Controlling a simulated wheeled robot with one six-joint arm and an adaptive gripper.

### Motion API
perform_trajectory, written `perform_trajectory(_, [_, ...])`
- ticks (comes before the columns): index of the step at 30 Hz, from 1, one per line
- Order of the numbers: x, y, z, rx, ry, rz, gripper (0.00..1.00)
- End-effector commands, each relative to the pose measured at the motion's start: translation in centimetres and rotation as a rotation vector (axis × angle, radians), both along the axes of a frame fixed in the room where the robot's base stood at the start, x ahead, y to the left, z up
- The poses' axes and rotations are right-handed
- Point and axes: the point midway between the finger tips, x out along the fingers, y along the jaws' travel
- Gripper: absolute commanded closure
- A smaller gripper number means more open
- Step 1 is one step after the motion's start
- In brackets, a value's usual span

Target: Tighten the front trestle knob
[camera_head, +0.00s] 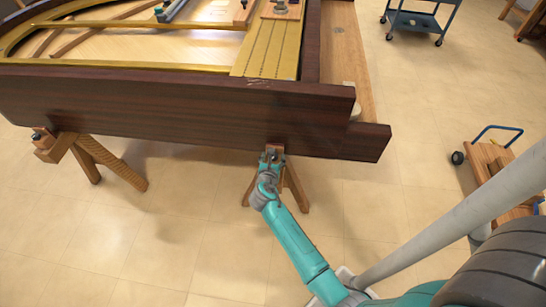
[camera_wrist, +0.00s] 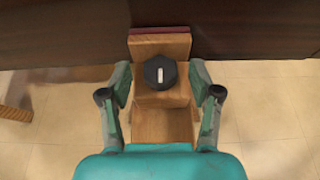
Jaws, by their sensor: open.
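The front trestle knob (camera_wrist: 160,72) is a dark, many-sided knob with a pale bar mark on its face. In the wrist view it sits on the wooden block of the front trestle (camera_wrist: 166,124), under the dark piano case. My gripper (camera_wrist: 161,95) is open, with one finger on each side of the knob and block. Gaps show between the fingers and the knob, and nothing is held. In the head view my gripper (camera_head: 271,158) is at the trestle top below the case edge, and it hides the knob there.
The dark wooden piano case (camera_head: 180,108) spans above the trestle. A second trestle (camera_head: 85,155) stands at the left. A wooden cart with a blue handle (camera_head: 490,160) stands at the right, and a blue trolley (camera_head: 415,20) at the upper right. The tiled floor in front is clear.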

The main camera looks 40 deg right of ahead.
Motion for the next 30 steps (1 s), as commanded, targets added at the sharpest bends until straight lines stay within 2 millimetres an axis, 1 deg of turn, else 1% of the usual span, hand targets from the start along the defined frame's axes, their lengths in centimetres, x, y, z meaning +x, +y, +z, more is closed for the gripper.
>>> perform_trajectory(3, [0.42,-0.59,-0.22,0.0,-0.001,0.0,0.37])
perform_trajectory(12, [0.52,-0.7,-0.34,0.0,0.0,0.0,0.37])
perform_trajectory(13, [0.52,-0.7,-0.34,0.0,0.0,0.0,0.39])
perform_trajectory(14, [0.52,-0.7,-0.34,0.0,0.0,0.0,0.47])
perform_trajectory(15, [0.52,-0.7,-0.34,0.0,0.0,0.0,0.57])
perform_trajectory(17, [0.52,-0.7,-0.34,0.0,0.0,0.0,0.72])
perform_trajectory(18, [0.52,-0.68,-0.33,0.0,0.0,0.0,0.82])
perform_trajectory(20, [0.52,-0.68,-0.33,0.0,0.0,0.0,0.96])
perform_trajectory(26, [0.61,-0.64,-0.38,0.0,0.002,-0.019,0.96])
perform_trajectory(30, [0.84,-0.53,-0.39,0.002,0.002,-0.097,0.96])
